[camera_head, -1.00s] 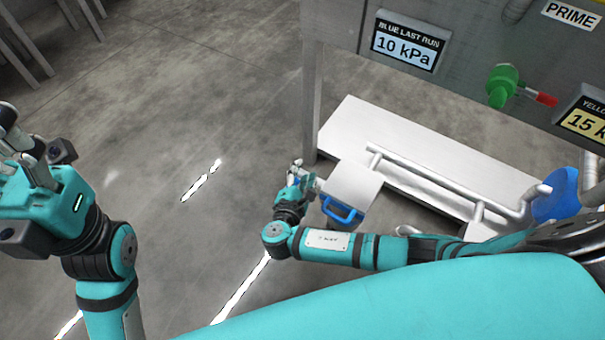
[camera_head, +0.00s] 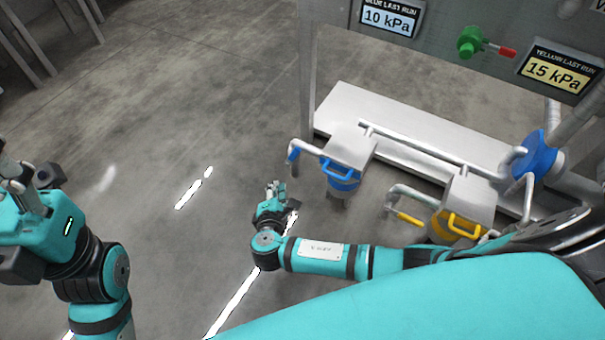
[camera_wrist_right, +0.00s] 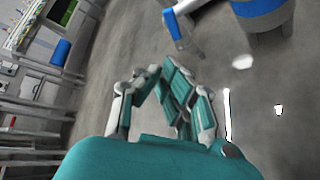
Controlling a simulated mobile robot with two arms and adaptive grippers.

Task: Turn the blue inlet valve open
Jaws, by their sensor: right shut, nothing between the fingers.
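A grey pipe with a blue lever (camera_head: 293,155) at its end sticks out to the left of a blue vessel (camera_head: 342,184) with a blue handle. I cannot tell for certain that this lever is the inlet valve. In the right wrist view the blue lever (camera_wrist_right: 172,24) shows at the top, beyond the fingertips, beside the vessel (camera_wrist_right: 262,20). My right gripper (camera_head: 275,188) is shut and empty, below and left of the lever, apart from it. Its fingers also show in the right wrist view (camera_wrist_right: 160,72). My left gripper (camera_head: 18,185) is at the left edge; its fingers are partly cut off.
A yellow vessel (camera_head: 458,226) with its own pipe and yellow lever (camera_head: 408,219) stands to the right. A white bench (camera_head: 400,125) with pipes lies behind. A blue round part (camera_head: 537,156) is further right. The floor to the left is clear.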

